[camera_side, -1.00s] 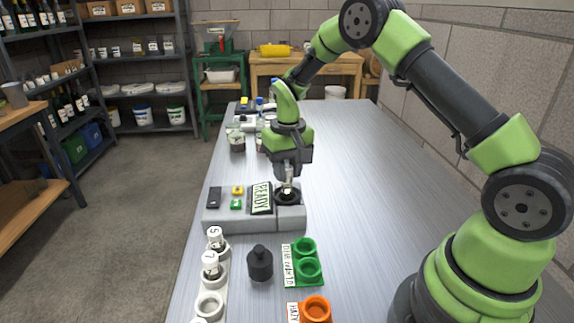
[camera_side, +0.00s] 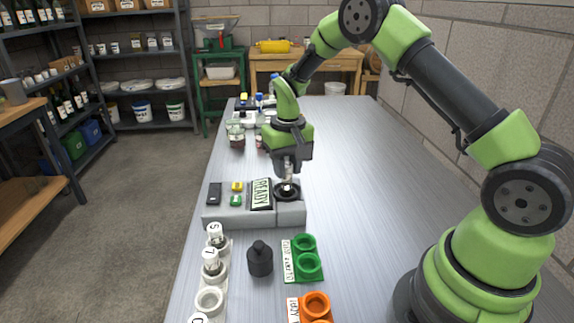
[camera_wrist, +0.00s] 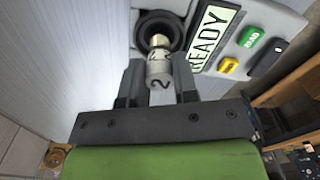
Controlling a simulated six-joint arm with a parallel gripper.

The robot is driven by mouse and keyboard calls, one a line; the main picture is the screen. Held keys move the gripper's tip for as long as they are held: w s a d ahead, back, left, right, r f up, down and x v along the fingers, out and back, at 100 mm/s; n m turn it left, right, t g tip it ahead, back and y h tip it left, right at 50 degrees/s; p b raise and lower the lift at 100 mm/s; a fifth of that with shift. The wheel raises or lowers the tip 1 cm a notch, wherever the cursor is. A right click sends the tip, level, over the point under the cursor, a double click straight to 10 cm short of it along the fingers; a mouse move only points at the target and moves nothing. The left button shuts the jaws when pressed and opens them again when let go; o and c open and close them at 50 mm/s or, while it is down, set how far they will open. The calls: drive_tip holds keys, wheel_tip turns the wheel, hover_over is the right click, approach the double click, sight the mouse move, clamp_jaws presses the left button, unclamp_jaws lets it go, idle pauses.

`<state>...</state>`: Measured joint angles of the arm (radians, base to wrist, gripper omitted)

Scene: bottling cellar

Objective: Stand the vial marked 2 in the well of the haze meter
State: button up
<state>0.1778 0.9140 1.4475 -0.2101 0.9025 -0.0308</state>
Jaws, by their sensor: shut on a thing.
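The vial marked 2 (camera_wrist: 159,68) has a pale cap bearing the number, a clear body and some yellowish content. My gripper (camera_wrist: 158,88) is shut on it near the cap, as the wrist view shows. In the side view my gripper (camera_side: 288,172) points down over the haze meter (camera_side: 230,214), a grey box. The vial's lower end is at the dark round well (camera_side: 287,197), which also shows in the wrist view (camera_wrist: 146,25). The vial looks about upright. I cannot tell how far its end is inside the well.
The meter's READY display (camera_side: 261,194) and its buttons lie left of the well. The right bench is clear.

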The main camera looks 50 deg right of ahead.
sight(288, 182)
drive_tip(key=shift+f, duration=0.25)
drive_tip(key=shift+f, duration=0.85)
drive_tip(key=shift+f, duration=0.3)
drive_tip(key=shift+f, duration=0.75)
drive_tip(key=o, duration=1)
drive_tip(key=shift+d+f, duration=0.1)
drive_tip(key=shift+c, duration=0.4)
drive_tip(key=shift+c, duration=0.2)
